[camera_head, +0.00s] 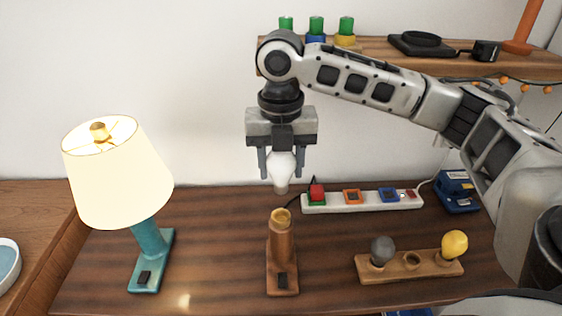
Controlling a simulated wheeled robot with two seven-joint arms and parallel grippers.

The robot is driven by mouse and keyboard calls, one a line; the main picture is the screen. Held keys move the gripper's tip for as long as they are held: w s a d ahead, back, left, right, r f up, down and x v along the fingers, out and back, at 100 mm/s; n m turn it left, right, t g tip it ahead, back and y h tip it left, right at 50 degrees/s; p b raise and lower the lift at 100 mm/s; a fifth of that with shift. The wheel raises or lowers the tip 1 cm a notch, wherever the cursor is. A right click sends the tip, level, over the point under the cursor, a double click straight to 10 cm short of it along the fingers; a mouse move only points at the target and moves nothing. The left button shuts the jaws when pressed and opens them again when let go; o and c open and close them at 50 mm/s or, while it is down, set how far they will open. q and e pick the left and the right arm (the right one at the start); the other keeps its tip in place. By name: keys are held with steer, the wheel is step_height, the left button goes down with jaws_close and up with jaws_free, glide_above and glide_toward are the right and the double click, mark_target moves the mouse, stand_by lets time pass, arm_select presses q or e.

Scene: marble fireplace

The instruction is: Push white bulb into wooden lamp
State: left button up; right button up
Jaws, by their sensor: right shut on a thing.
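The white bulb (281,170) hangs upright with its base down in my right gripper (281,165). The gripper's two fingers are shut on the bulb. The wooden lamp (282,243) stands on the dark wooden table, with its open socket (282,216) facing up. The bulb's base is a little above the socket, apart from it and roughly in line with it in this view. My left gripper is not in view.
A lit teal lamp (150,240) with a cream shade (117,172) stands at left. A wooden holder (412,268) at right carries a grey bulb (382,249) and a yellow bulb (454,244). A power strip (335,204) and blue box (457,192) sit behind. A shelf (385,60) is above.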

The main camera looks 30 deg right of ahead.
mark_target(281, 188)
steer(key=shift+f, duration=0.8)
steer(key=shift+f+b, duration=0.7)
steer(key=shift+f, duration=1.05)
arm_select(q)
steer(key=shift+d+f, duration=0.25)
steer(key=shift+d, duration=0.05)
arm_select(e)
steer(key=shift+f, duration=0.35)
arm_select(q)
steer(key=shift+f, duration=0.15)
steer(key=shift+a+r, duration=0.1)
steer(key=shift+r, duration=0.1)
arm_select(e)
steer(key=shift+r, duration=0.1)
arm_select(q)
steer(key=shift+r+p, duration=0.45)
steer(key=shift+p, duration=0.25)
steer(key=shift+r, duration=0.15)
